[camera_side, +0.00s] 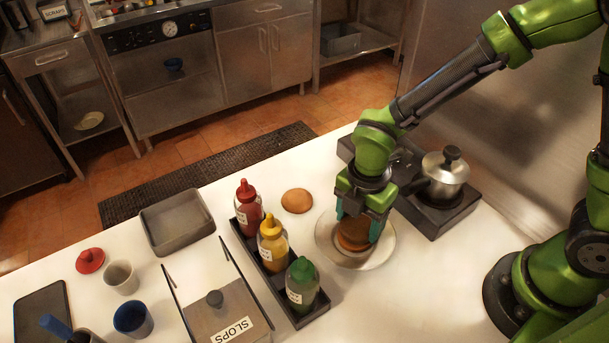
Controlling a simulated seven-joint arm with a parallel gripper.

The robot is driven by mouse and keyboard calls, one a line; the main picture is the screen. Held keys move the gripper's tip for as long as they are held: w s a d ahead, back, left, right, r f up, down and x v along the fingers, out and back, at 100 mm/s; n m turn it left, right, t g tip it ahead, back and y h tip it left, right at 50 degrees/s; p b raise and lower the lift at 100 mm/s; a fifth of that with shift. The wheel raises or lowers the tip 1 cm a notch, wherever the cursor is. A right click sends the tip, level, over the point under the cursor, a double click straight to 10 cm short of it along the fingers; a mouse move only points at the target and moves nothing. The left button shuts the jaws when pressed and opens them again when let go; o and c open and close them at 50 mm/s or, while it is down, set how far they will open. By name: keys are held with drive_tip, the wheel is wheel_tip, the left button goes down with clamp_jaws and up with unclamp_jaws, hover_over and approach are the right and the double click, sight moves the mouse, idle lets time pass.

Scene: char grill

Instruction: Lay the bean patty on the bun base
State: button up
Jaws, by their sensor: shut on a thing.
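My gripper (358,224) points down over a pale plate (325,249) on the white counter. Its teal fingers are shut on a brown round patty (355,230), one finger on either side. An orange-brown bun base (352,245) shows low between the fingers, on the plate. The patty is directly above the base, and I cannot tell whether they touch. The fingers hide part of both. A rounded tan bun top (297,201) lies on the counter, left of the plate.
A black rack (285,300) holds red, yellow and green-topped bottles just left of the plate. A small hob (439,218) with a lidded pot (446,172) stands right of my gripper. A grey tray (177,222) and a slops bin (216,320) are further left.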

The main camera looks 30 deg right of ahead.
drive_tip(key=shift+f, duration=0.2)
drive_tip(key=shift+f, duration=0.2)
drive_tip(key=o, duration=1.1)
drive_tip(key=shift+c, duration=0.2)
drive_tip(key=shift+r, duration=0.15)
